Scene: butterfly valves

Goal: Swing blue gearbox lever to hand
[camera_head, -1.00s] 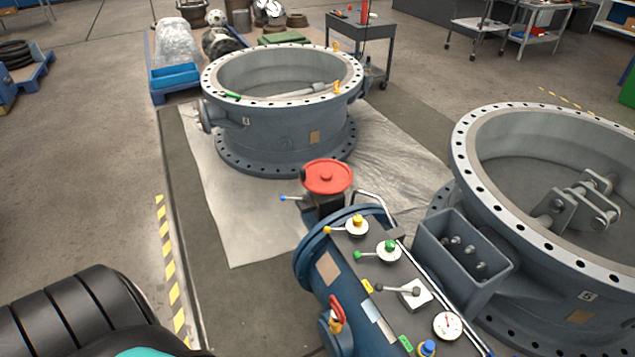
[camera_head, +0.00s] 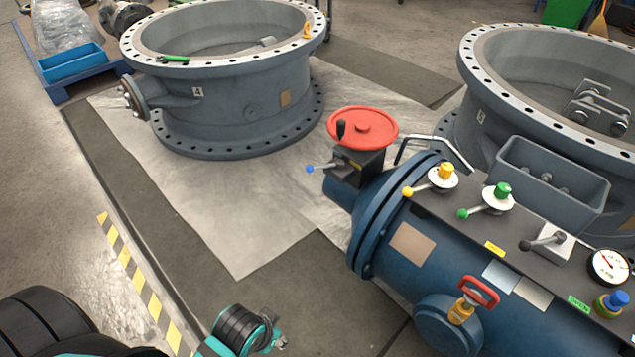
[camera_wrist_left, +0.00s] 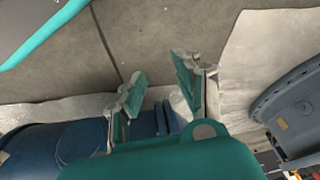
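The blue gearbox lever (camera_head: 318,168) is a short metal lever with a blue knob. It sticks out to the left from the dark gearbox (camera_head: 358,160) under the red handwheel (camera_head: 370,128). My left arm comes in at the bottom left of the head view, and its gripper (camera_head: 279,346) is low in the picture, well below and apart from the lever. In the left wrist view the two teal-padded fingers (camera_wrist_left: 165,90) stand apart with nothing between them. The blue lever cannot be made out in the wrist view. My right gripper is not in view.
The blue actuator cylinder (camera_head: 400,262) carries a yellow-knobbed lever (camera_head: 433,181), a green-knobbed lever (camera_head: 486,202), a grey lever (camera_head: 545,243), a gauge (camera_head: 609,265) and a red handle (camera_head: 478,291). Large valve bodies (camera_head: 240,110) stand behind. Floor left of the cylinder is clear.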

